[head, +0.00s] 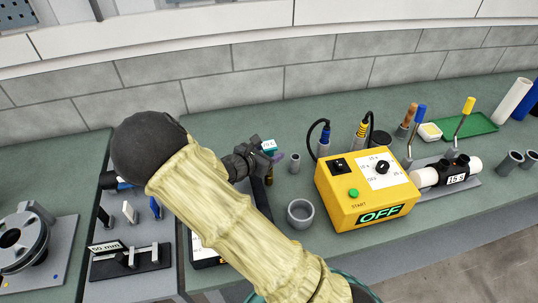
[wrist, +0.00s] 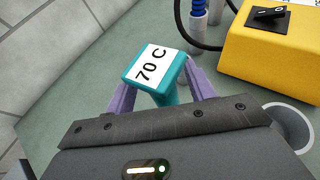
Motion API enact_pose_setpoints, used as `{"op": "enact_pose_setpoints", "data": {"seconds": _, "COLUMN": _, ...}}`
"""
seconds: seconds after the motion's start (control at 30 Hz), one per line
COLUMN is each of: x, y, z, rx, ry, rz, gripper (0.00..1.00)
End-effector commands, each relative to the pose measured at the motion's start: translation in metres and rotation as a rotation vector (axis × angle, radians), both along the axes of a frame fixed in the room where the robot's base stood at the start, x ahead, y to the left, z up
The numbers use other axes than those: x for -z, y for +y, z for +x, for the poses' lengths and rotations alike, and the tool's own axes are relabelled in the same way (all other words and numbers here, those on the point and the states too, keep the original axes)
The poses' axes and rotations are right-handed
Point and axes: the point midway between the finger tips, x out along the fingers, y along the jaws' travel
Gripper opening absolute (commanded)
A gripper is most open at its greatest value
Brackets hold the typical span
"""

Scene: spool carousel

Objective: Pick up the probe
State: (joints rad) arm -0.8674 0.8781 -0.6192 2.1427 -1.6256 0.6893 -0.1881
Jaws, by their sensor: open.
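A teal piece with a white "70 C" label (wrist: 152,68) stands between the purple fingers of my open gripper (wrist: 160,90) in the wrist view. A narrower teal stem shows under its head. In the head view the labelled top (head: 268,144) shows just beyond my gripper (head: 268,157). Two corded handles stand upright behind the yellow box, one blue (head: 324,140) and one yellow (head: 361,134). The blue one's lower part (wrist: 197,10) shows at the top of the wrist view. No label names the probe, so I cannot tell which of these it is.
The yellow box (head: 366,192) with a green "OFF" display stands right of my gripper. A grey cup (head: 301,213) and a small grey cylinder (head: 295,165) stand close by. The grey block wall (head: 330,80) rises behind. My arm hides much of the middle bench.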

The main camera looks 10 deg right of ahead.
Motion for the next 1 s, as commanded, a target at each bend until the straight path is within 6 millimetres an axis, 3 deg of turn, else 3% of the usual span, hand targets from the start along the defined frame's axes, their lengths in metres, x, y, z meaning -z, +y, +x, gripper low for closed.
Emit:
{"op": "enact_pose_setpoints", "data": {"seconds": 0.23, "x": 0.0, "y": 0.0, "z": 0.0, "rx": 0.001, "ry": 0.0, "rz": 0.0, "gripper": 0.54}}
{"op": "enact_pose_setpoints", "data": {"seconds": 0.5, "x": 0.0, "y": 0.0, "z": 0.0, "rx": 0.001, "ry": 0.0, "rz": 0.0, "gripper": 0.04}}
{"op": "enact_pose_setpoints", "data": {"seconds": 0.8, "x": -0.002, "y": 0.0, "z": 0.0, "rx": 0.001, "ry": 0.0, "rz": 0.0, "gripper": 0.04}}
{"op": "enact_pose_setpoints", "data": {"seconds": 1.0, "x": -0.019, "y": 0.0, "z": 0.0, "rx": 0.001, "ry": -0.005, "rz": 0.002, "gripper": 0.04}}
